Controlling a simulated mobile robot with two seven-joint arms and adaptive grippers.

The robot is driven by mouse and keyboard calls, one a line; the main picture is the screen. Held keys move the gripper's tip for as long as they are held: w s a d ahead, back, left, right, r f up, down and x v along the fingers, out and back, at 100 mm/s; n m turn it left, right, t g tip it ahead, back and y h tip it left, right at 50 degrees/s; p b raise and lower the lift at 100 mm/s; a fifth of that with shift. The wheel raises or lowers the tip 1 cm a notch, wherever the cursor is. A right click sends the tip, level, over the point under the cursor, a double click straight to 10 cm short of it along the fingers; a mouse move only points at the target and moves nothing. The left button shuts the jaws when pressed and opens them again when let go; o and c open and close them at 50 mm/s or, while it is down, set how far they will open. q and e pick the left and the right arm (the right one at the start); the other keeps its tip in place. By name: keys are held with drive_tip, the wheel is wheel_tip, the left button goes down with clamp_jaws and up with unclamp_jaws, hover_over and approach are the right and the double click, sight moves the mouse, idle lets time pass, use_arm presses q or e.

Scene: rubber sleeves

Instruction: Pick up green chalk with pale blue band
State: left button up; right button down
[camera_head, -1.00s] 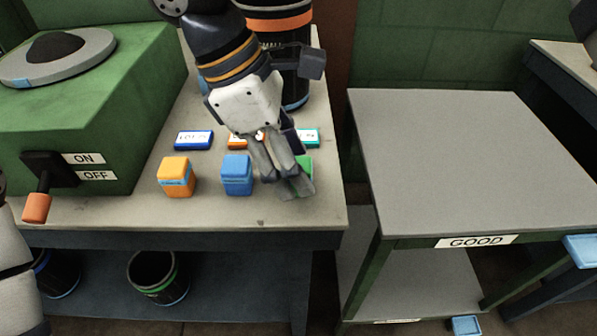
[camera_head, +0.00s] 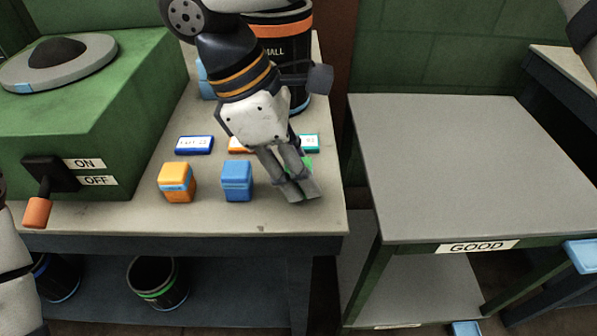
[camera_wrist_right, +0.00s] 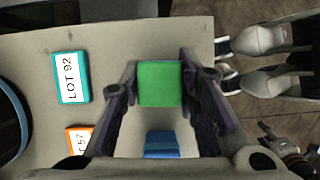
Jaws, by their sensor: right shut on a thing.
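The green chalk (camera_wrist_right: 160,84) is a green block between the two fingers of my right gripper (camera_wrist_right: 163,92) in the wrist view. In the head view only a small green patch of the chalk (camera_head: 308,163) shows behind the fingers of my right gripper (camera_head: 303,194). The right gripper is shut on the chalk, over the right front part of the workbench (camera_head: 250,215). No pale blue band shows on the chalk's visible face. Whether the chalk touches the bench is hidden. My left gripper is out of view.
A blue block (camera_head: 237,181) and an orange block (camera_head: 177,182) stand left of the gripper. Dark blue (camera_head: 194,145), orange (camera_head: 238,145) and teal (camera_head: 311,142) lot tags lie behind. The grey GOOD table (camera_head: 470,165) on the right has a clear top.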

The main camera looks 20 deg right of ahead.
drive_tip(key=s+a+r, duration=0.7)
drive_tip(key=a+r, duration=0.5)
drive_tip(key=shift+s+r+p, duration=0.15)
drive_tip(key=shift+p, duration=0.2)
